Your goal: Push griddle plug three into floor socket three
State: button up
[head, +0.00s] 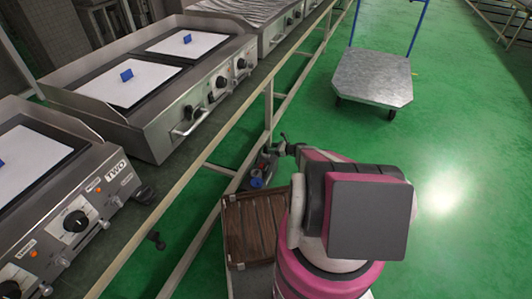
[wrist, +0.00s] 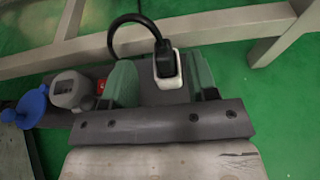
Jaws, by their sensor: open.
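In the wrist view a black plug (wrist: 164,62) with a black cable arching up and left stands against a white-rimmed socket piece (wrist: 178,58). Whether the plug is fully seated, and its number, cannot be told. My gripper (wrist: 160,85) is open, with one greenish finger on each side of the plug and white piece; contact is not clear. In the head view my gripper (head: 286,148) is low beside the bench frame, small and partly hidden by my own arm; the plug cannot be made out there.
A grey fitting (wrist: 70,90) and a blue round part (wrist: 31,106) lie left of the plug. Bench rails (head: 232,140) run close by. Griddles (head: 150,80) stand on the bench; one is marked TWO. A flat trolley (head: 372,75) stands behind. Green floor at right is clear.

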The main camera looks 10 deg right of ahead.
aim_at(267, 148)
jog(key=shift+f+x, duration=0.15)
jog(key=shift+x, duration=1.15)
jog(key=shift+f+x, duration=0.15)
jog(key=shift+x, duration=1.2)
jog(key=shift+d, duration=0.15)
grip_shut()
